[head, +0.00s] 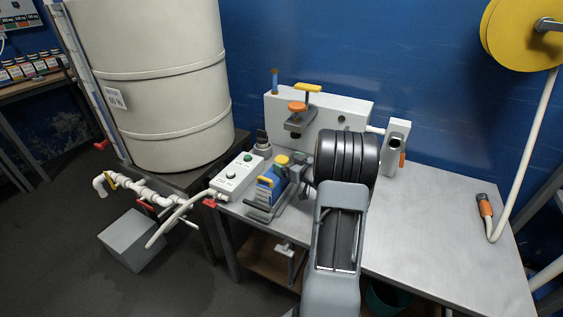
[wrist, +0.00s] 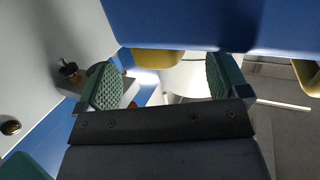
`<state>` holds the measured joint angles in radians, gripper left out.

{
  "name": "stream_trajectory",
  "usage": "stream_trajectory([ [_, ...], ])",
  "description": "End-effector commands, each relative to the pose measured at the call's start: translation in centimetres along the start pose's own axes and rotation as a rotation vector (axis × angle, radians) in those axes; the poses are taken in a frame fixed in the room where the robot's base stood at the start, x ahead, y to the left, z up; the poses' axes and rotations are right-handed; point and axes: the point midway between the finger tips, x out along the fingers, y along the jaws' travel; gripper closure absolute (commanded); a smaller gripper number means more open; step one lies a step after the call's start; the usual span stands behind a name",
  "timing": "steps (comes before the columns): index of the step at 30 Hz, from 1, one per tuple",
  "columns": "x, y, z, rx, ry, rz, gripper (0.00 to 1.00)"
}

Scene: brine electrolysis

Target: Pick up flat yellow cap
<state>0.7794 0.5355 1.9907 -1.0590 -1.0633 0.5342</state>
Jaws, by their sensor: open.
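A rounded yellow cap (head: 282,160) shows on top of a small blue unit (head: 268,187) at the left end of the bench. In the wrist view, a yellow rounded piece (wrist: 157,59), which looks like this cap, lies beyond the gap between my fingers, partly cut off by a blue surface (wrist: 200,22). My gripper (wrist: 163,84) is open, its green ribbed pads apart and nothing between them. In the head view my gripper is close to the blue unit, but my arm hides part of it. I cannot tell whether it touches anything.
A white control box (head: 237,175) stands left of the blue unit. A white upright block (head: 345,115) with a yellow-topped clamp (head: 307,88) stands behind. A large tank (head: 160,90) is at left. The steel bench (head: 440,230) is mostly clear at right, with a hose end (head: 485,207) on it.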

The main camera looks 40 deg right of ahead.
Motion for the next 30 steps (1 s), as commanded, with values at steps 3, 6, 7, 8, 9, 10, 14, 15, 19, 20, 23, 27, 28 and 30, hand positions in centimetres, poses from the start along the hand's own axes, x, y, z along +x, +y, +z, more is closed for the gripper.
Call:
stream_trajectory([
  [3,1.3,0.0,0.0,0.000,0.000,-0.001,0.07],
  [6,1.8,0.0,0.0,0.000,0.000,0.000,0.07],
  [7,1.9,0.0,0.0,0.000,0.000,0.000,0.07],
  [8,1.9,0.0,0.0,0.000,0.000,0.000,0.07],
  [9,1.9,0.0,0.0,0.000,0.000,0.001,0.07],
  [10,1.9,0.0,0.0,0.000,0.000,0.001,0.07],
  [14,1.9,0.0,0.0,0.000,0.000,0.001,0.08],
  [15,1.9,0.0,0.0,0.000,0.000,0.001,0.11],
  [19,1.9,0.0,0.0,0.000,0.000,0.001,0.24],
  [20,1.9,0.0,0.0,0.000,0.000,0.001,0.27],
  [23,1.9,0.0,0.0,0.000,0.000,0.001,0.36],
  [27,1.9,0.0,0.0,0.000,0.000,0.000,0.50],
  [28,1.9,0.0,0.0,0.000,0.000,0.000,0.53],
  [30,1.9,0.0,0.0,0.000,0.000,0.000,0.59],
])
